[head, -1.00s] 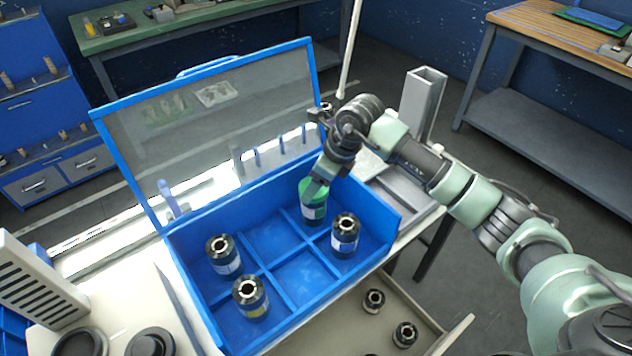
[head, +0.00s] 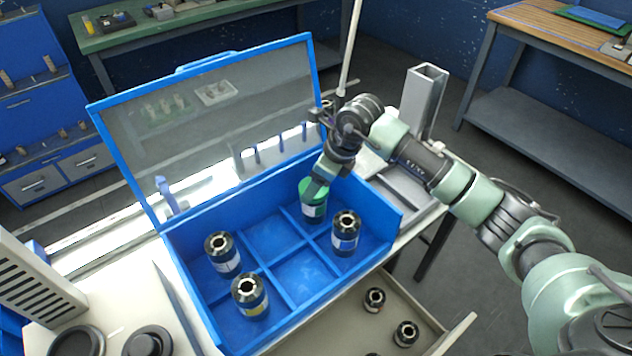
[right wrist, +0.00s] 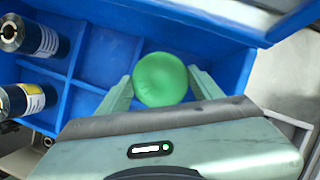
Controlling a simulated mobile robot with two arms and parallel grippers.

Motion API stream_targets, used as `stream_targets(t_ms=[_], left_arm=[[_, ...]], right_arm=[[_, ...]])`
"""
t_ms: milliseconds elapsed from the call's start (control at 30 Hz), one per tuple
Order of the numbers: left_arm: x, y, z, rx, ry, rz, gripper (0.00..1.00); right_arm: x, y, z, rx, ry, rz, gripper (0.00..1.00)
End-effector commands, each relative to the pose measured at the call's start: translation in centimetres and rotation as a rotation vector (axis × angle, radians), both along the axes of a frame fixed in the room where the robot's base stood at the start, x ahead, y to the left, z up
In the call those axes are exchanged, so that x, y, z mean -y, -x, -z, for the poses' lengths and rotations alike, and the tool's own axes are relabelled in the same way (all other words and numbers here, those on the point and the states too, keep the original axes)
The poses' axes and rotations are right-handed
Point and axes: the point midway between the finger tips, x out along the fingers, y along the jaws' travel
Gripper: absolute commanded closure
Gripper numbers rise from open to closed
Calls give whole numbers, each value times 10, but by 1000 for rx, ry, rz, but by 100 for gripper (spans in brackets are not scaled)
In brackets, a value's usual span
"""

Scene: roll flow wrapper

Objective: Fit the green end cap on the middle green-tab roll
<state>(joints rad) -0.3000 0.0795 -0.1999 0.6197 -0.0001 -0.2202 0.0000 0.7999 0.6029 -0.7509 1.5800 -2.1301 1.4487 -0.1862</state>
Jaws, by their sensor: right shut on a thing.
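The green end cap (head: 311,187) sits over the top of a dark roll with a white label (head: 313,210) in the back right compartment of the blue box. The roll stands about upright. My right gripper (head: 318,180) is shut on the cap from above and hides part of it. In the right wrist view the round green cap (right wrist: 160,79) lies between both fingers and hides the roll below. I cannot tell whether the cap is fully seated, nor see a green tab. My left gripper is not in view.
The blue box (head: 392,225) has a raised clear lid (head: 205,125). Other dark rolls stand at its back left (head: 222,254), front left (head: 250,297) and front right (head: 345,233). Its middle compartments are empty. An open drawer (head: 335,325) in front holds small dark parts.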

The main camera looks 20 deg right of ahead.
Motion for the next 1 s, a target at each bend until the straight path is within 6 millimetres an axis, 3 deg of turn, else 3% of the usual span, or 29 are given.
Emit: stream_targets(t_ms=[33,67,100,433,1000], left_arm=[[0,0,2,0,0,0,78],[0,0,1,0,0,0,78],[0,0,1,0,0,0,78],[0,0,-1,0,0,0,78],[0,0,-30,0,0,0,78]], right_arm=[[0,0,2,0,0,0,72],[0,0,1,0,0,0,29],[0,0,1,0,0,0,25],[1,0,-2,0,0,0,25],[13,12,-44,1,1,0,25]])
